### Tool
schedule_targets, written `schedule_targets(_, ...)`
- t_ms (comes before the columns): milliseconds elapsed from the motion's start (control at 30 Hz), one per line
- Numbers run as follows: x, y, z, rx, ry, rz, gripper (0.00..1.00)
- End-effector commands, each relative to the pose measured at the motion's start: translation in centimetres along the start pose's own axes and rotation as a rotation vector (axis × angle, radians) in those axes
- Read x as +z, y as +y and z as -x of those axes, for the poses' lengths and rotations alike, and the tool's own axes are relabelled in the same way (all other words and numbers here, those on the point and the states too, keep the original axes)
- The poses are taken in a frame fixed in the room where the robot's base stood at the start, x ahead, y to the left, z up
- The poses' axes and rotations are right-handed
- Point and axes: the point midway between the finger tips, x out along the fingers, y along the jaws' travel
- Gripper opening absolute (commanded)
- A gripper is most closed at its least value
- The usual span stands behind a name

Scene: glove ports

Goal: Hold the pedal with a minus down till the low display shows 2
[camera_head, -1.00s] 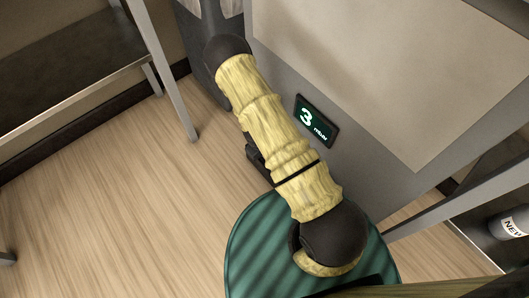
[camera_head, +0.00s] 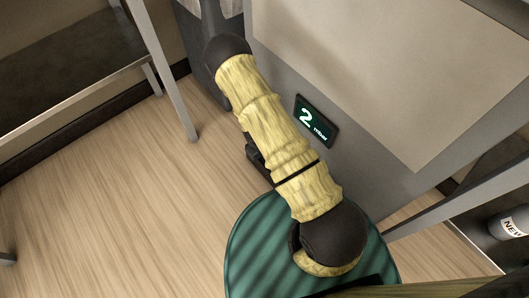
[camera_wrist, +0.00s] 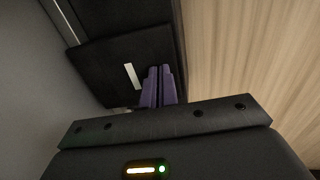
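The low display (camera_head: 316,121) on the grey cabinet front reads 2 with "mbar" beside it. In the wrist view a black pedal (camera_wrist: 112,62) carries a white bar, the minus mark (camera_wrist: 132,76). The purple fingers of my gripper (camera_wrist: 158,84) lie close together over the pedal, just right of the minus mark, and look shut with nothing between them. Whether they touch the pedal or press it down I cannot tell. In the head view my arm hides the gripper and most of the pedal; a dark edge (camera_head: 256,158) shows beside the arm.
The grey cabinet (camera_head: 285,70) stands behind my arm. A metal-legged table (camera_head: 70,85) is at the left. A bottle labelled "NEW" (camera_head: 512,222) stands on a dark shelf at the right. The wooden floor (camera_head: 120,200) at the left is clear.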

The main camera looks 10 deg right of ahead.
Motion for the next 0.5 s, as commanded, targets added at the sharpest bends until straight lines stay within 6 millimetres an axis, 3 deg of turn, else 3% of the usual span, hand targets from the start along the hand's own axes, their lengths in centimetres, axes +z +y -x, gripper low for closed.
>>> schedule_targets(167,-0.1,0.2,1.2,0.002,0.004,-0.001,0.00)
schedule_targets(500,-0.2,0.4,6.1,0.002,0.006,-0.002,0.00)
